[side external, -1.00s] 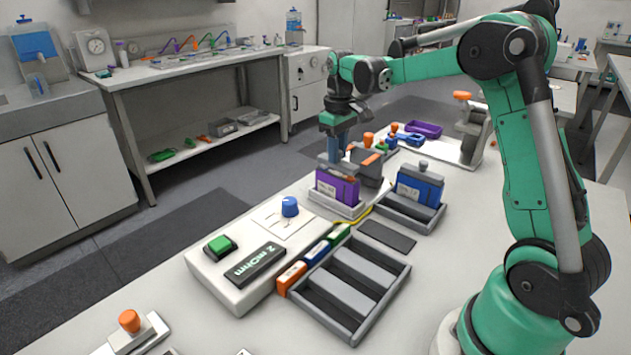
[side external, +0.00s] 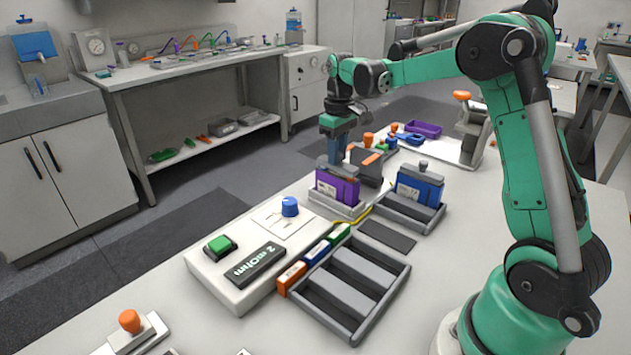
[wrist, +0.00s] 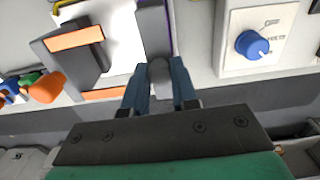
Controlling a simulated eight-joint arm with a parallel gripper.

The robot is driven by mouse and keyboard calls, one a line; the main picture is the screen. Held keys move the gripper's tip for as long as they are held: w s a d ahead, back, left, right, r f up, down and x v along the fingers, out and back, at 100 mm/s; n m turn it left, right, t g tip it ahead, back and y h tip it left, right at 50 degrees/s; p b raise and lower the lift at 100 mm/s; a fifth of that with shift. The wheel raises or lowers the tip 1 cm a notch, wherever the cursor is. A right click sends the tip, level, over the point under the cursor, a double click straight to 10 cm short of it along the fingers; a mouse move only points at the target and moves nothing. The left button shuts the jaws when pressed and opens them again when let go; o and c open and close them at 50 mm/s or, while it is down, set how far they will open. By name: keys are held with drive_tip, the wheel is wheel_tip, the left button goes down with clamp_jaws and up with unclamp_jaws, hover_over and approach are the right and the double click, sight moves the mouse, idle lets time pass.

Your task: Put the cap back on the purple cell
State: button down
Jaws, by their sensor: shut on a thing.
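The purple cell (side external: 338,188) stands upright in a light grey holder (side external: 338,208) near the middle of the bench in the side view. Its grey cap (side external: 337,169) sits at the top of the cell, with no clear gap visible between them. My gripper (side external: 338,158) is directly above, fingers pointing down. In the wrist view, the blue fingers of my gripper (wrist: 160,76) are shut on the cap's grey knob (wrist: 160,80), one on each side. The dark cap body (wrist: 153,32) extends beyond it, with a purple edge beside it. Full seating cannot be confirmed.
A blue cell (side external: 419,188) with a grey knobbed cap stands in a tray to the right. A dark grey block with orange marks (side external: 368,166) stands close behind the purple cell. The meter with the blue dial (side external: 290,206) and an empty-slotted rack (side external: 350,285) are in front.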

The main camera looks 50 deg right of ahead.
drive_tip(key=shift+f, duration=0.4)
idle(0.5)
drive_tip(key=shift+c, duration=0.6)
unclamp_jaws()
drive_tip(key=shift+r, duration=3.5)
clamp_jaws()
drive_tip(key=shift+f, duration=0.2)
